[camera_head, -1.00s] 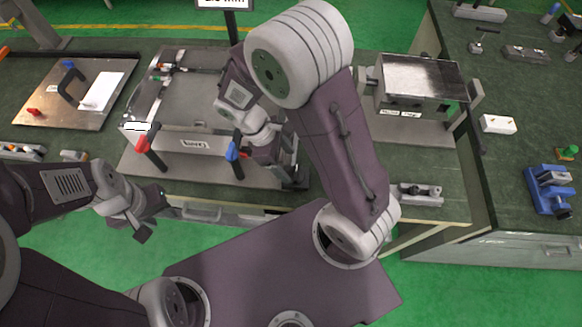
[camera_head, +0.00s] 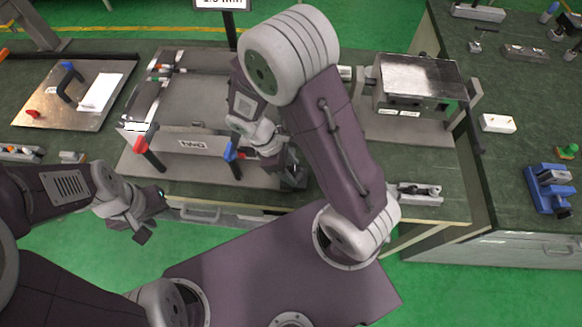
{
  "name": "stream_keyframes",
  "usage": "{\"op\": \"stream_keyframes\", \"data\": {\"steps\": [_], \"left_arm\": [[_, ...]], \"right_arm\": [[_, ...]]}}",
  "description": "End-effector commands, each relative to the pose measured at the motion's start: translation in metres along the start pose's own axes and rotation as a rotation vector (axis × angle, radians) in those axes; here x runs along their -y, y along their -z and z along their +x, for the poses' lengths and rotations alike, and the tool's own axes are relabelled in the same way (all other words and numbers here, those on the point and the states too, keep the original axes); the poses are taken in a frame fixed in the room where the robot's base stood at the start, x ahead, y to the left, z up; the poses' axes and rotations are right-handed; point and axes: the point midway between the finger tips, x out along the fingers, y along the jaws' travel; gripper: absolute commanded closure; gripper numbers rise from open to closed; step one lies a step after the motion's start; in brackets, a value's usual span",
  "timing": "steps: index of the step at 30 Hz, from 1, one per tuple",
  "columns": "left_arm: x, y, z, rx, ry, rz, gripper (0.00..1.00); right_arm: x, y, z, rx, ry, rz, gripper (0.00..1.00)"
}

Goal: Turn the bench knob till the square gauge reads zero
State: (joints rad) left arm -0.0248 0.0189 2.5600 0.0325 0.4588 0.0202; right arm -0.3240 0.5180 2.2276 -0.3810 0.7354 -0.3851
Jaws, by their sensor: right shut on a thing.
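The bench fixture (camera_head: 196,97) is a grey flat plate with a labelled front bar (camera_head: 190,143), a red handle (camera_head: 142,146) and a blue handle (camera_head: 230,152). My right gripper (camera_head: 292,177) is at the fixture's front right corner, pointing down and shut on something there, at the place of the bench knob. The knob itself is hidden by the gripper and wrist. A display (camera_head: 222,4) on a post behind the fixture is cut by the top edge, so its reading is not clear. My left gripper (camera_head: 152,218) hangs open and empty before the bench.
A metal box on a stand (camera_head: 418,80) is right of my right arm. A small clamp (camera_head: 415,194) lies at the bench's front right. A side bench holds a blue vise (camera_head: 549,190).

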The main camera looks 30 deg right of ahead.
Motion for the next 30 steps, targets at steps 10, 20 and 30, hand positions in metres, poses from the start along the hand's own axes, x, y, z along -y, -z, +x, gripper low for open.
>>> {"op": "stream_keyframes", "data": {"steps": [10, 20, 30], "left_arm": [[0.000, 0.001, -0.005, 0.000, 0.000, 0.000, 0.64], [0.000, 0.000, -0.001, 0.000, 0.000, 0.000, 0.64], [0.001, -0.003, 0.033, 0.000, 0.000, 0.000, 0.64]], "right_arm": [[0.003, -0.002, -0.001, 0.005, -0.074, -0.184, 0.91], [0.005, -0.002, 0.001, 0.004, -0.195, -0.472, 0.91], [0.007, 0.000, 0.007, 0.001, -0.323, -0.766, 0.92]]}}
